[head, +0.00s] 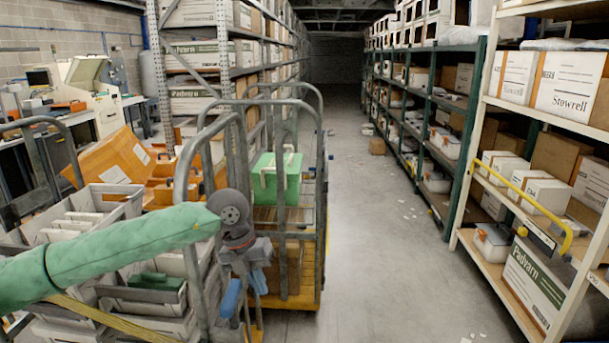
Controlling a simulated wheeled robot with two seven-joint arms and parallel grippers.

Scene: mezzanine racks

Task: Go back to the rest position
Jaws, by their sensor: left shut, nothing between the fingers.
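My left arm, in a green sleeve, reaches in from the left of the head view. Its gripper (243,298) hangs downward with blue-padded fingers in front of the trolley's metal frame. It is shut, with nothing held between the fingers. My right gripper is not in view.
A trolley (310,290) with grey rails carries a green box (277,180) just behind my left gripper. Grey crates (150,325) stand under my left arm. A cream rack (470,205) with cartons lines the right. The aisle floor (375,250) between is mostly clear, with scattered scraps.

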